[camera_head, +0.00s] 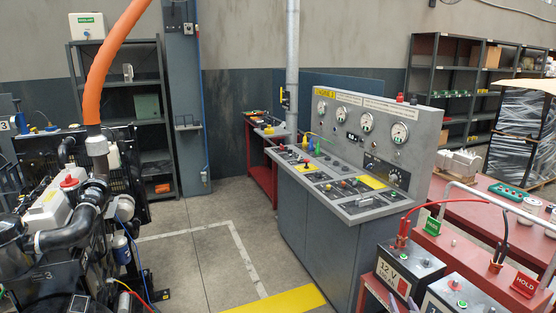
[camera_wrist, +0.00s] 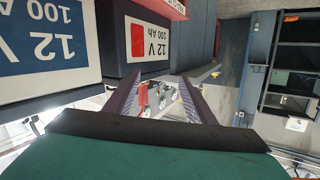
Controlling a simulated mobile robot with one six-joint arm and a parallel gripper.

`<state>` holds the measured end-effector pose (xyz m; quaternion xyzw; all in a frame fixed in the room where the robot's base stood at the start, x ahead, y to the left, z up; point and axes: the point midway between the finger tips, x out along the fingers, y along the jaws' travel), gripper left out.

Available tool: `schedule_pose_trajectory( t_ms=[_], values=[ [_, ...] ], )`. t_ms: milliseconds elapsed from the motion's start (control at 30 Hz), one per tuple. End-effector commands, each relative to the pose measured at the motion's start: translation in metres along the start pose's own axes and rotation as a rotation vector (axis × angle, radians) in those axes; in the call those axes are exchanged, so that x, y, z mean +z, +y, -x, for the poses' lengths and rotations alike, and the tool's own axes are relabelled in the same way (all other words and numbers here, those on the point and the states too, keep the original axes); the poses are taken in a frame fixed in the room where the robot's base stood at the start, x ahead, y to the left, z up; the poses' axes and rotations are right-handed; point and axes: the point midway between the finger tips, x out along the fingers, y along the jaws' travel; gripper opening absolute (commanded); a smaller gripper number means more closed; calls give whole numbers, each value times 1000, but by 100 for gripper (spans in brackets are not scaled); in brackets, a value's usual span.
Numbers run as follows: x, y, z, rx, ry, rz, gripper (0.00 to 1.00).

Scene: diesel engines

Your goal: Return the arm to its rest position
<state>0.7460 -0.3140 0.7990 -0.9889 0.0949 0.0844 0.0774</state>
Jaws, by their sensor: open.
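My gripper (camera_wrist: 164,98) shows in the wrist view, with its two purple-grey fingers spread apart and nothing between them. Through the gap I see part of the grey control console with its gauges, upside down and farther off. Beyond the fingers at the upper left are a battery with a red label (camera_wrist: 150,38) and a battery with a blue label (camera_wrist: 40,38), both apart from the fingers as far as I can tell. I cannot make out my arm or gripper in the head view.
In the head view the control console (camera_head: 330,235) stands in the middle. An engine (camera_head: 60,215) stands at the left. The floor (camera_head: 195,255) between engine and console is clear.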

Motion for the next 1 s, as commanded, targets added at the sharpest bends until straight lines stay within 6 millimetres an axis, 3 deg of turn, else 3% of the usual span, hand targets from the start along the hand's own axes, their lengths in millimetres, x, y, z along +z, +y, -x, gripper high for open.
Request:
schedule_pose_trajectory(
  t_ms=[33, 267, 533, 767, 1000],
  values=[
    [16, -16, 0, -6, -23, -7, 50],
    [88, -71, 6, 10, -152, -24, 50],
    [188, -125, 38, 63, -373, -9, 50],
    [279, -155, 96, 126, -627, 44, 50],
    [355, -168, 175, 176, -917, 113, 50]
  ],
)
